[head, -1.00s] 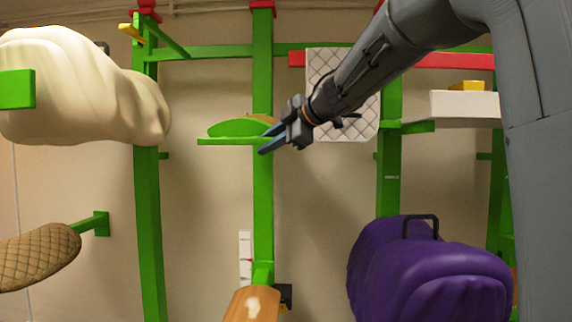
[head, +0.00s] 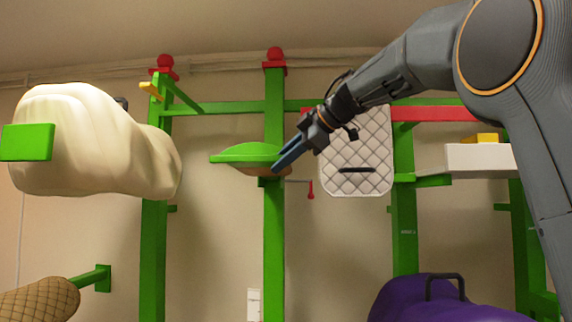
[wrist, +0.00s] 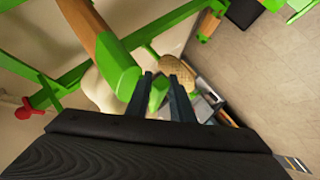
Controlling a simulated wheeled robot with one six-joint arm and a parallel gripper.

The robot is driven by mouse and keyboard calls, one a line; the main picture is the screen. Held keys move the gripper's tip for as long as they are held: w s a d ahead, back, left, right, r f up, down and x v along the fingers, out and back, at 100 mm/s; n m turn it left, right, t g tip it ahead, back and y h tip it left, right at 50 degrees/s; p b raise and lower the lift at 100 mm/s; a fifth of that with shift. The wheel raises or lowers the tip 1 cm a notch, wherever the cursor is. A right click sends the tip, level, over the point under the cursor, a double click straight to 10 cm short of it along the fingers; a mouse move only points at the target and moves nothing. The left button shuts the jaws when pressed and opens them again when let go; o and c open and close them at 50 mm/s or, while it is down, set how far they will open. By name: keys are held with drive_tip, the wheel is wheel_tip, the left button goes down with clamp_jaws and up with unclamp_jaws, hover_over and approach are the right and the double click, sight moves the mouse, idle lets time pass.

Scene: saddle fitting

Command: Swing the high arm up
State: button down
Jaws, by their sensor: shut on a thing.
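The high arm (head: 235,155) is a green arm with a brown underside, on the middle green post (head: 274,230) below its red cap. It sticks out to the left and toward me, and its underside shows. My gripper (head: 279,166) is at the arm's right end, close to the post, and the arm link comes in from the upper right. In the wrist view a green piece (wrist: 157,92) sits between the two dark fingers of my gripper (wrist: 160,80). I cannot tell exactly which part of the high arm is gripped.
A cream covered saddle (head: 95,140) hangs at the left, with a woven brown one (head: 40,302) below. A quilted pad (head: 345,165) hangs behind my gripper. A white box (head: 480,158) is at the right and a purple saddle (head: 440,302) below. A small red hook (head: 311,190) is near the post.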

drive_tip(key=shift+s+a+r, duration=0.1)
drive_tip(key=shift+s+a, duration=0.05)
drive_tip(key=shift+a, duration=0.1)
drive_tip(key=c, duration=1.7)
unclamp_jaws()
drive_tip(key=shift+s, duration=0.1)
drive_tip(key=shift+d, duration=0.1)
drive_tip(key=shift+b+v, duration=1.2)
drive_tip(key=shift+v, duration=2.8)
